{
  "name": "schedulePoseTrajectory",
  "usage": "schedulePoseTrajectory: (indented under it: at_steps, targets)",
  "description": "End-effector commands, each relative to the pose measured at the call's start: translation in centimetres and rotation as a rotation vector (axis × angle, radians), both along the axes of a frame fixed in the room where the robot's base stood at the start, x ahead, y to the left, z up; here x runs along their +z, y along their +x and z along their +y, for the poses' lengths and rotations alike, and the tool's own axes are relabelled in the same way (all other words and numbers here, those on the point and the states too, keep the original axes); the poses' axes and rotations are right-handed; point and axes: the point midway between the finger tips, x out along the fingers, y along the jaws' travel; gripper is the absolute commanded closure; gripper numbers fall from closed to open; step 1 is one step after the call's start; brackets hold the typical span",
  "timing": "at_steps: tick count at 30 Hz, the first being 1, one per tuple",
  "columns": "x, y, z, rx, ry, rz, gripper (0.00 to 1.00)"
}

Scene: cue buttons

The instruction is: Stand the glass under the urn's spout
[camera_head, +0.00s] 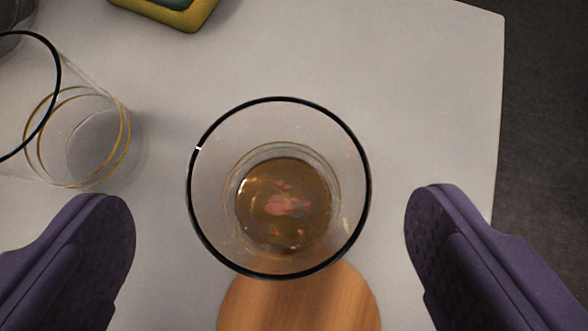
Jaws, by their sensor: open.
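A clear glass (280,135) with a dark rim stands upright in the middle of the view, seen from above. An amber-brown layer shows at its bottom; I cannot tell whether it is liquid. My gripper (270,225) is open, with one purple finger on each side of the glass. Both fingers are apart from it. A second clear glass (95,135) with gold bands and a dark rim stands at the left. The urn and its spout cannot be made out in this view.
A round wooden disc (300,305) lies at the bottom centre, partly behind the glass. A yellow-rimmed object (180,15) is cut off at the top left. The pale table (410,90) is clear at upper right; its edge runs down the right side.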

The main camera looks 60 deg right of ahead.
Motion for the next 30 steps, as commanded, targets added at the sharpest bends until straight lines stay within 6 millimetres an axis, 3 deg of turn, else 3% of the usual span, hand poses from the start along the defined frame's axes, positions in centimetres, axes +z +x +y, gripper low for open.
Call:
schedulePoseTrajectory:
  at_steps: [6, 14, 23, 30]
  targets:
    - [-2.9, 1.3, -2.2, -0.001, 0.0, 0.0, 0.04]
    - [-3.0, 1.7, -2.5, 0.001, 0.001, -0.001, 0.04]
    - [-3.0, 1.7, -2.5, 0.001, 0.0, -0.002, 0.71]
    - [-2.9, 1.7, -2.5, 0.001, 0.0, -0.002, 0.72]
